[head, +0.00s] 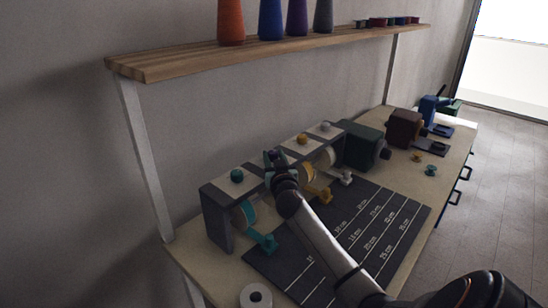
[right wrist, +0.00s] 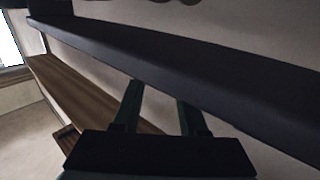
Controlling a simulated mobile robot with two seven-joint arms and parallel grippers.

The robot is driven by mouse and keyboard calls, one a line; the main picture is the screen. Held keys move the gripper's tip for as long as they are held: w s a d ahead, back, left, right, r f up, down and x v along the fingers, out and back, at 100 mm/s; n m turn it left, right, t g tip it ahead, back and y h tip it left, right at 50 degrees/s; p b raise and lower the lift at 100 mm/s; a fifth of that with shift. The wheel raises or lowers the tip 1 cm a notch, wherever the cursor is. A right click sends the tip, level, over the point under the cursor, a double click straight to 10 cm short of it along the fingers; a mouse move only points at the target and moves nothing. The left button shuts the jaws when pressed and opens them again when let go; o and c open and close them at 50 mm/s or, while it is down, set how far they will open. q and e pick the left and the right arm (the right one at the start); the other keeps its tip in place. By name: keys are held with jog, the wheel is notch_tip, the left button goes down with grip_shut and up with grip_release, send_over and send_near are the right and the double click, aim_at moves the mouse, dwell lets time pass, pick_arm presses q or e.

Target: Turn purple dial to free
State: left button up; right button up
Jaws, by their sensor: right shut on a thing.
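The purple dial (head: 271,154) is on top of the dark rack (head: 218,218), in a row between a teal dial (head: 237,175) and a yellow dial (head: 302,139). Only a hint of purple shows, as my right gripper (head: 274,160) covers it. My right gripper is shut on the dial from above. In the right wrist view, its two fingers (right wrist: 160,105) stand apart beside a dark bar, and the dial is hidden there. The free mark and the dial's setting cannot be read. My left gripper is not in view.
Ribbon spools hang in the rack, with a teal clip (head: 264,241) and a yellow clip in front. A dark ruled mat (head: 335,238) covers the bench front. A wooden shelf (head: 270,53) with several cones runs above. A paper roll (head: 256,298) stands at the near edge.

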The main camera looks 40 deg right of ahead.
grip_shut()
